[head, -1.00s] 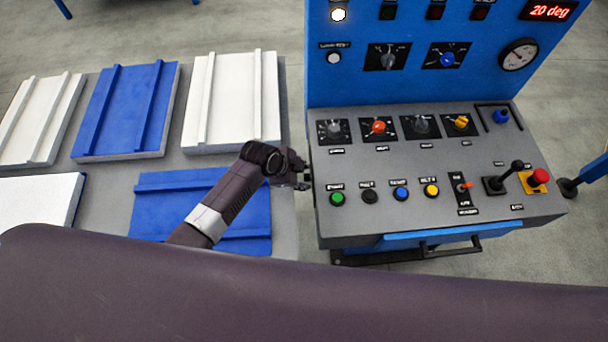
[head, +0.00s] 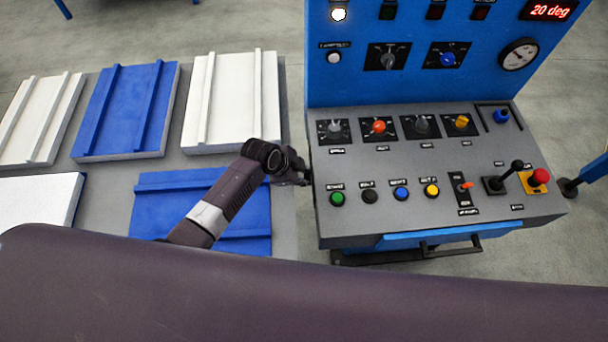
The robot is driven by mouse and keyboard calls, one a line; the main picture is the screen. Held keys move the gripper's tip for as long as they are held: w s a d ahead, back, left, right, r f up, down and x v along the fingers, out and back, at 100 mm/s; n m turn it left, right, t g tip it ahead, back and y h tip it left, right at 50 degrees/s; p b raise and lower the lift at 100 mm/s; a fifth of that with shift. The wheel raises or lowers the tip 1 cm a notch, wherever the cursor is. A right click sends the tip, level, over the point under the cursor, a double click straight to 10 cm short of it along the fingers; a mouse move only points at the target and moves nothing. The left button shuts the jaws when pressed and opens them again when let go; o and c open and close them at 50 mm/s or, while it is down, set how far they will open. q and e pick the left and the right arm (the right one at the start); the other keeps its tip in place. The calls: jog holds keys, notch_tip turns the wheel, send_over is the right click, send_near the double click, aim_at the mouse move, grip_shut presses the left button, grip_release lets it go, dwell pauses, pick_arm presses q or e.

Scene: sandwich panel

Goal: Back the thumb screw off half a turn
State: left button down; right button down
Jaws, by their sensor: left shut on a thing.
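My left gripper (head: 304,178) is at the left side wall of the control console (head: 345,228), just below its top edge. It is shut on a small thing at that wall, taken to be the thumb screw. The screw itself is hidden by the gripper and the console edge, so its angle cannot be seen. The red display (head: 551,10) at the top right reads 20 deg.
The console top carries several knobs, coloured buttons, a black lever (head: 511,172) and a red stop button (head: 540,176). A grey table (head: 125,178) with white and blue panels lies at left under my left arm. A blue drawer front with a handle (head: 452,248) faces forward.

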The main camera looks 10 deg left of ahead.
pick_arm(q)
jog(key=shift+w, duration=0.1)
jog(key=g+b, duration=0.1)
jog(key=b, duration=0.1)
jog(key=g+b, duration=0.2)
jog(key=w+n+g+h+b, duration=0.1)
jog(key=g+b, duration=0.1)
jog(key=shift+a+f, duration=0.1)
jog(key=shift+f, duration=0.15)
jog(key=shift+r+g+b, duration=0.2)
jog(key=shift+g+b, duration=0.5)
jog(key=shift+b, duration=0.65)
jog(key=c, duration=1.8)
grip_release()
jog(key=shift+o, duration=0.2)
jog(key=v, duration=1.2)
jog(key=shift+a+f, duration=0.1)
jog(key=shift+a, duration=0.15)
